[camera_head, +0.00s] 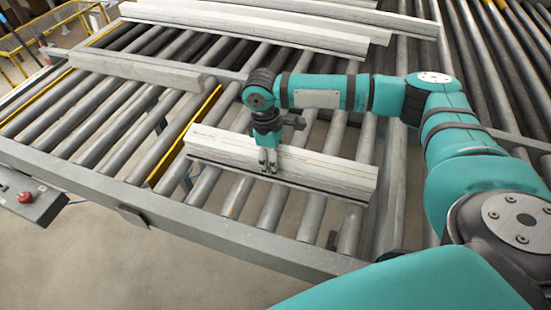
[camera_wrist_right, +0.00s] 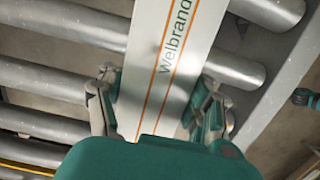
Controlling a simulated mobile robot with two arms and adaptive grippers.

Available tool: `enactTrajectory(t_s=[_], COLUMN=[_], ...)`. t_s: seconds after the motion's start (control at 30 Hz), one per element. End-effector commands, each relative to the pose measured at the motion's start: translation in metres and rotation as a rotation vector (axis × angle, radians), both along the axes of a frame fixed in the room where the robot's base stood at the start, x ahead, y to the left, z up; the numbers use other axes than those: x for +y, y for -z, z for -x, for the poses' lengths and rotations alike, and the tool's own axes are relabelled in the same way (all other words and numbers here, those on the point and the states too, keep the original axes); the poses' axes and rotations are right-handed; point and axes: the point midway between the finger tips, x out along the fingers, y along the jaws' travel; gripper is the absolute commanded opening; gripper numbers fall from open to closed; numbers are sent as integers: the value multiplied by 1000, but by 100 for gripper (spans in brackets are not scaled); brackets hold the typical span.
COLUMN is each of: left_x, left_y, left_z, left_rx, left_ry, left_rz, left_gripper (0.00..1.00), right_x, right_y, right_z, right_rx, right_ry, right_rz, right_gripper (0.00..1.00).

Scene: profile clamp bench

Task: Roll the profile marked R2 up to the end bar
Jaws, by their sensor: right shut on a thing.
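A white profile (camera_head: 325,172) lies across the rollers at the near side, its left end close to a yellow strip. In the right wrist view the profile (camera_wrist_right: 175,60) shows two orange lines and the lettering "Welbrand", cut off; I cannot read an R2 mark. My right gripper (camera_head: 268,166) is shut on this profile from above, with one finger on each side in the wrist view (camera_wrist_right: 158,108). A grey bar (camera_head: 135,69) lies across the rollers at the upper left; I cannot tell whether it is the end bar. My left gripper is not in view.
Several other white profiles (camera_head: 250,28) lie on the rollers at the back. The yellow strip (camera_head: 184,138) runs between rollers. A side rail (camera_head: 165,208) edges the conveyor in front. A control box with a red button (camera_head: 25,197) is at the left. Bare rollers lie left of the strip.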

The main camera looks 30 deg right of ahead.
Motion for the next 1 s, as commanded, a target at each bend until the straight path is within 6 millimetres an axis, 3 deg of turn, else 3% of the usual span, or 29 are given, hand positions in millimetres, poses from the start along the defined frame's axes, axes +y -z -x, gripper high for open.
enactTrajectory(t_s=[0.27,0.97,1.0], left_x=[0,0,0], left_y=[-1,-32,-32], left_z=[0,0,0], left_rx=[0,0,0], left_ry=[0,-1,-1], left_rz=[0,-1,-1], left_gripper=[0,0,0], right_x=[-2,-25,-25], right_y=[2,1,2], right_z=[3,29,29], right_rx=[7,6,5], right_ry=[1,3,2], right_rz=[5,4,5], right_gripper=[0,0,48])
